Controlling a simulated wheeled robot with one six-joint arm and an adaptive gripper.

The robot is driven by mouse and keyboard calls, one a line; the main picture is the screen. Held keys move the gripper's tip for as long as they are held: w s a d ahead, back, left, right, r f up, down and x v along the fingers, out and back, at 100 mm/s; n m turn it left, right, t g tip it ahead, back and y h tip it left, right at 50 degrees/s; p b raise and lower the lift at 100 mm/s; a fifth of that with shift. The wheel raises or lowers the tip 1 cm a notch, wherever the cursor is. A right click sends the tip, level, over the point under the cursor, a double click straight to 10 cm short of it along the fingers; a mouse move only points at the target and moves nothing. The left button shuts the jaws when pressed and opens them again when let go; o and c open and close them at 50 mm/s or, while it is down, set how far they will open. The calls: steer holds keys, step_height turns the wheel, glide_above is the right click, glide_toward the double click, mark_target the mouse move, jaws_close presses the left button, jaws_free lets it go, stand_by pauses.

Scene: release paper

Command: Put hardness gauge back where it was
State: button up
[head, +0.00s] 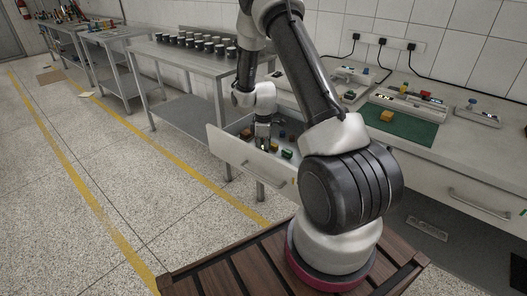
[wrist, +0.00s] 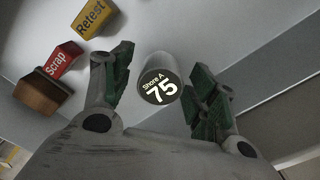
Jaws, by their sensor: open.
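The hardness gauge appears to be the grey cylinder (wrist: 159,80) with a dark round face marked "Shore A 75" in the wrist view. It is between the two green-padded fingers of my gripper (wrist: 164,66), with a narrow gap showing on each side. My gripper is open. In the head view my gripper (head: 263,143) reaches down into the open drawer (head: 240,158) under the bench. The gauge cannot be made out clearly there, behind the gripper and among small items.
In the drawer, a red "Scrap" block (wrist: 63,60) and a yellow "Retest" block (wrist: 94,19) lie left of the gripper. The bench above holds a green mat (head: 402,129) with a yellow-orange block (head: 387,116). Several dark cups (head: 200,44) stand on the metal table behind.

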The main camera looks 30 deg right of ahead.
steer(key=s+a+r+m, duration=0.1)
steer(key=s+r, duration=0.1)
steer(key=r, duration=0.9)
steer(key=s+a+r+m, duration=0.1)
steer(key=r, duration=0.9)
steer(key=s+a+r+m+t, duration=0.2)
steer(key=s+r+m, duration=0.1)
steer(key=s+r, duration=0.65)
steer(key=s+a+r+m+t, duration=0.1)
steer(key=s+r+m, duration=0.2)
steer(key=s, duration=0.6)
steer(key=s+a+r+m+t, duration=0.1)
steer(key=s+r, duration=0.3)
steer(key=s, duration=0.5)
steer(key=shift+s+a+r+m, duration=0.25)
steer(key=shift+a+m, duration=0.35)
steer(key=shift+m, duration=0.3)
